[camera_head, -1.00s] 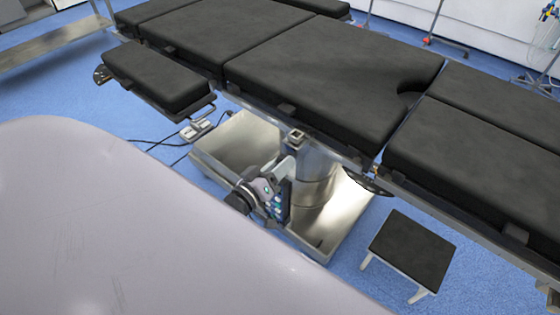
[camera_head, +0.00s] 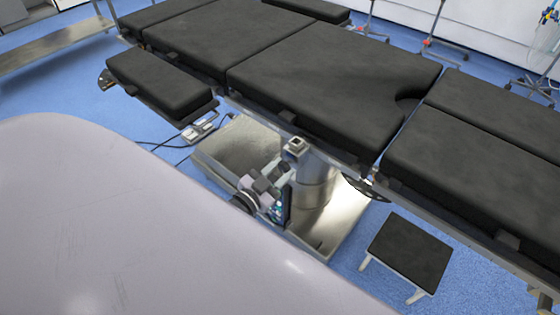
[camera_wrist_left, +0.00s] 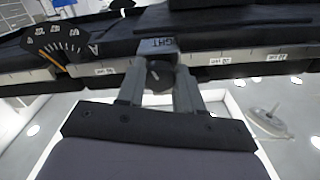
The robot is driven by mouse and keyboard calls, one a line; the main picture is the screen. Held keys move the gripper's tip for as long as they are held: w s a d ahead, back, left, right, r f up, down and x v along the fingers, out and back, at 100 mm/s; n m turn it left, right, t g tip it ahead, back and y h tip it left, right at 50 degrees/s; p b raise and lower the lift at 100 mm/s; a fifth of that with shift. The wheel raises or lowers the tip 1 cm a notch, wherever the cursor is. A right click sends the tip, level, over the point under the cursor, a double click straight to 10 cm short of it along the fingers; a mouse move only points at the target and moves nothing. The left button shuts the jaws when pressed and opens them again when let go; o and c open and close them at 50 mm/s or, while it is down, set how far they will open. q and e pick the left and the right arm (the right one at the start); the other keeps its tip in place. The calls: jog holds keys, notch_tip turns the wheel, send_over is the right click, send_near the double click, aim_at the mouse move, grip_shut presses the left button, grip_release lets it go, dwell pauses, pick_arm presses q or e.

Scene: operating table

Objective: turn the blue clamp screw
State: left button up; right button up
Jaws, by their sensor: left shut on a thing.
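A small grey clamp block (camera_head: 296,147) sits on the side rail of the operating table (camera_head: 320,85), below the padded edge. In the left wrist view the clamp block (camera_wrist_left: 158,47) carries the letters "RIGHT". Under it is a dark round clamp screw knob (camera_wrist_left: 160,75) with a light mark on its face; no blue shows on it. My left gripper (camera_wrist_left: 160,84) has its two grey fingers on either side of the knob, shut on it. In the head view my left gripper (camera_head: 281,168) is small, just below the clamp block. My right gripper is not in view.
A dark angle scale (camera_wrist_left: 55,42) stands on the rail left of the clamp. The table's metal base (camera_head: 235,150) and column are below. A step stool (camera_head: 410,250) stands at right on the blue floor. A foot pedal (camera_head: 200,127) with cables lies at left.

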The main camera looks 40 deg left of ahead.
pick_arm(q)
jog(key=m, duration=0.4)
jog(key=shift+a+m, duration=0.1)
jog(key=shift+m, duration=2)
jog(key=o, duration=1)
jog(key=shift+o, duration=0.2)
jog(key=shift+r, duration=0.1)
jog(key=shift+s, duration=0.1)
jog(key=s, duration=0.7)
jog(key=shift+a, duration=0.25)
